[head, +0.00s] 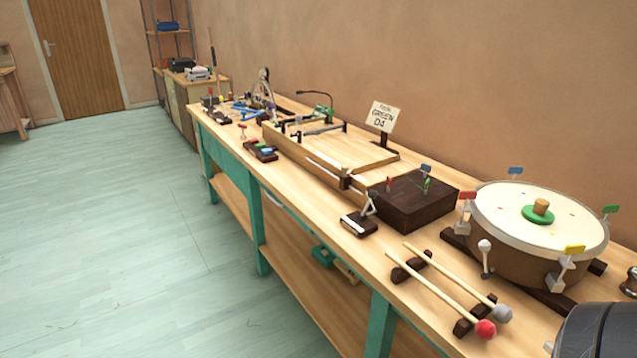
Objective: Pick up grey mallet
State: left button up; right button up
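The grey mallet (502,313) lies on the workbench at the lower right of the head view. Its pale wooden stick runs up and left from the grey ball head, which points toward the lower right. A red-headed mallet (486,329) lies beside it, roughly parallel, on the side nearer the bench's front edge. Both sticks rest across two dark wooden supports, one far (411,267) and one near (467,325). Neither of my grippers is in view.
A drum (537,216) with coloured flags stands right of the mallets. A dark wooden block (410,206) and a small stand (359,224) are behind them. A "GREEN D4" sign (382,117) stands farther back. A dark rounded body cuts into the lower right corner.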

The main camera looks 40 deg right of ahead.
aim_at(503, 313)
jog(key=i, duration=1.45)
jog(key=z, duration=2.7)
